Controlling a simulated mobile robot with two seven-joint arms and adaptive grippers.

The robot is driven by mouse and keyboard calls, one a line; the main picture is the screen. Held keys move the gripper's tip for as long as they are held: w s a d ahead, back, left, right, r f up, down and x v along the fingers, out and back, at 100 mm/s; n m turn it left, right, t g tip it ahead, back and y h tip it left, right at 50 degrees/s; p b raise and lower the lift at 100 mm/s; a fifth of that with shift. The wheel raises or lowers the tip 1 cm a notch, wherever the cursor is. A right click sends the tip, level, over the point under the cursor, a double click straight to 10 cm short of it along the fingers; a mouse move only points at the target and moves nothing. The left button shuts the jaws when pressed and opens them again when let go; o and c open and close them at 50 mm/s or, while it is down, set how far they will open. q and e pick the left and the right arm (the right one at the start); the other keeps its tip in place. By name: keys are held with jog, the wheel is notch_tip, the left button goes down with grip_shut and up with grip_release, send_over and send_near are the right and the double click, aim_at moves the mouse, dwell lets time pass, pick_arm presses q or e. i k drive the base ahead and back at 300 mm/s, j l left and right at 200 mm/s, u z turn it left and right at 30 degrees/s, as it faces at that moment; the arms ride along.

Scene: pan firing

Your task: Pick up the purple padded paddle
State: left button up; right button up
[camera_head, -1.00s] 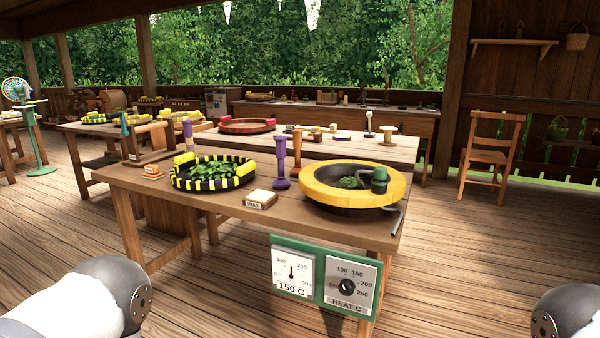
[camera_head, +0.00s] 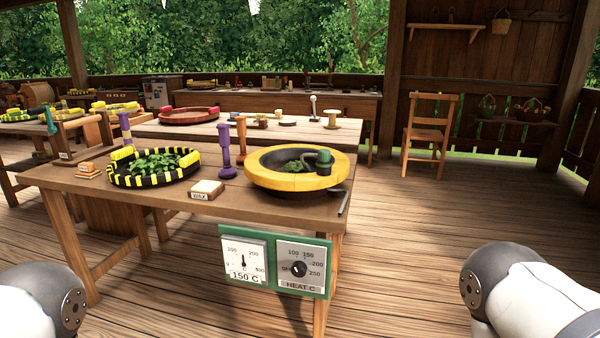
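A purple paddle-like tool (camera_head: 225,150) with a rounded foot stands upright on the front table (camera_head: 200,213), between the black-and-yellow basket and the yellow-rimmed pan. Whether it is padded is too small to tell. A second, slimmer purple tool (camera_head: 124,127) stands farther left, behind the basket. An orange tool (camera_head: 241,138) of similar shape stands just behind the first purple one. Both my grippers are out of view; only rounded parts of my arms show at the lower left and right, well away from the tools.
The pan (camera_head: 330,176) and basket (camera_head: 115,181) hold green leaves. A wax block (camera_head: 206,188) lies in front of the purple tool. A green-framed gauge panel (camera_head: 275,262) hangs on the table front. A chair (camera_head: 428,135) stands at the back right. Floor to the right is clear.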

aim_at(228, 171)
jog(key=i+j+z, duration=0.2)
jog(key=j+z, duration=0.15)
jog(key=j, duration=0.45)
jog(key=j+z, duration=0.35)
jog(key=j, duration=0.45)
jog(key=j+z, duration=0.35)
jog(key=j, duration=0.5)
